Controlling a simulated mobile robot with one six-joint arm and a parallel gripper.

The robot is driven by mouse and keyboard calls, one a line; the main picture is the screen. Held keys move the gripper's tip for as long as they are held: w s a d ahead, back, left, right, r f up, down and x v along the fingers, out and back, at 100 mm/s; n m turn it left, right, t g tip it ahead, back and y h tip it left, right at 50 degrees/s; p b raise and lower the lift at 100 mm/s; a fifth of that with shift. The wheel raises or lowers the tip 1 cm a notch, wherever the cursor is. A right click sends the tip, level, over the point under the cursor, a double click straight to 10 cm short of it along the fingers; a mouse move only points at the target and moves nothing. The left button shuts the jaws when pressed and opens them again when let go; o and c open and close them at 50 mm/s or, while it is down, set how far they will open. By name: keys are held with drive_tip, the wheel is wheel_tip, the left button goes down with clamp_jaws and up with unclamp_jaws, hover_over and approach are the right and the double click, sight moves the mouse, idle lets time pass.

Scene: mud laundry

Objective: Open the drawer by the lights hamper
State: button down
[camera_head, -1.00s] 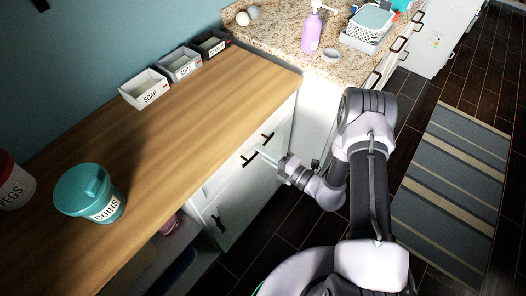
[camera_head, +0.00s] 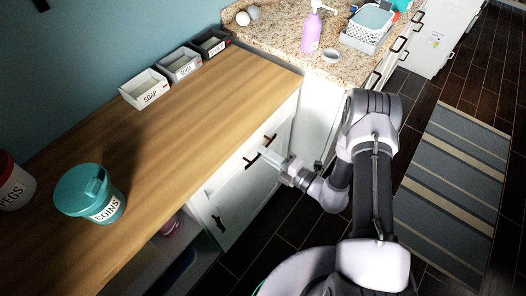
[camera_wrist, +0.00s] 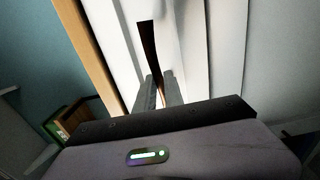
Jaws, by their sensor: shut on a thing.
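The white drawer (camera_head: 234,168) is at the top of the cabinet under the wooden counter. Its dark bar handle (camera_head: 252,160) is partly covered by my gripper (camera_head: 264,153). In the wrist view my gripper (camera_wrist: 159,91) has its two fingers closed around the dark handle (camera_wrist: 148,45), in front of the white drawer front (camera_wrist: 125,50). I cannot tell clearly how far the drawer stands out from the cabinet. No lights hamper label is readable.
A door with a dark handle (camera_head: 220,224) is below the drawer. A striped rug (camera_head: 450,180) lies on the right.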

drive_tip(key=v, duration=2.9)
drive_tip(key=shift+p, duration=0.4)
drive_tip(key=shift+a, duration=0.1)
drive_tip(key=c, duration=1.4)
unclamp_jaws()
drive_tip(key=shift+c, duration=0.2)
drive_tip(key=p+v, duration=0.2)
drive_tip(key=v, duration=1.5)
drive_tip(key=shift+s, duration=0.15)
